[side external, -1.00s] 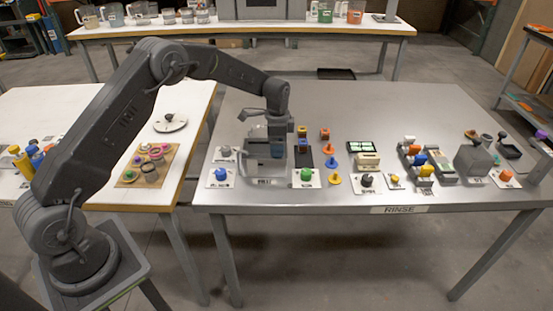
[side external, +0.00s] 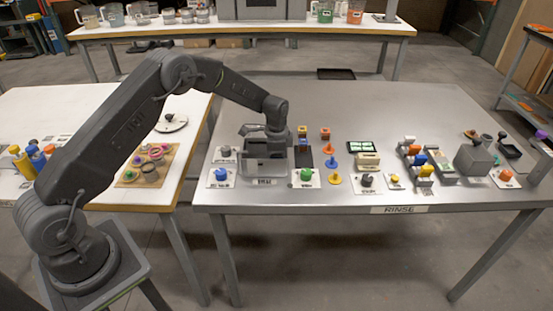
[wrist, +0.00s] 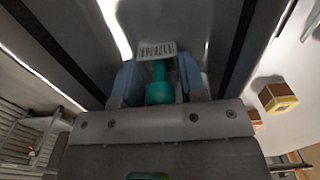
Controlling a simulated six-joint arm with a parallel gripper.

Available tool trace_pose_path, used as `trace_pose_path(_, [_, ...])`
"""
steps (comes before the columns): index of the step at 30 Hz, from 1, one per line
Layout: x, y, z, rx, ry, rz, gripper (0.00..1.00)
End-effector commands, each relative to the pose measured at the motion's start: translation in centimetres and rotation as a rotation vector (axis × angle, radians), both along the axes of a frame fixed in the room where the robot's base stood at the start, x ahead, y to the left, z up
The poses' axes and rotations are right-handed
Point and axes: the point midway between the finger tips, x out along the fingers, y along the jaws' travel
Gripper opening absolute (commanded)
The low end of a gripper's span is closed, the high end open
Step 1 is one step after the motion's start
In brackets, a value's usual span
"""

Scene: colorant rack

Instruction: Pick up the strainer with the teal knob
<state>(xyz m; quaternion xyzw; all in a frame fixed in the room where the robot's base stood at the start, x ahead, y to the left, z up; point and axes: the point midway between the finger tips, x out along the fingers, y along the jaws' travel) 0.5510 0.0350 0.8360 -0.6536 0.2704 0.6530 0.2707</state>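The teal knob (wrist: 160,92) of the strainer shows in the wrist view, between the two bluish fingers of my gripper (wrist: 160,84). The fingers flank it closely on both sides; whether both press on it is not clear. The strainer's body is not distinguishable below the knob. In the side external view my gripper's end is low at a grey metal holder (side external: 265,166) on the left part of the steel table. My wrist and the holder hide the knob and fingertips there.
A blue knob (side external: 221,174) and a green knob (side external: 306,174) stand on white plates beside the holder. An orange-topped block (side external: 302,131) is close behind to the right. Orange and blue cones (side external: 331,163) stand further right.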

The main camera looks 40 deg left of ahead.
Motion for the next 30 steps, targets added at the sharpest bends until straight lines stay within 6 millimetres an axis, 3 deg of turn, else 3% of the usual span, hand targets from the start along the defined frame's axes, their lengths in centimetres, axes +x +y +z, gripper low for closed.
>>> trace_pose_path(6, [0.0, 0.0, 0.0, 0.0, 0.0, 0.0, 0.15])
trace_pose_path(17, [0.0, 0.0, 0.5, 0.0, -0.001, 0.0, 0.15])
trace_pose_path(25, [0.1, 0.0, 4.3, 0.0, -0.004, 0.0, 0.15])
trace_pose_path(30, [-2.1, 3.1, 6.4, 0.0, -0.001, 0.006, 0.15])
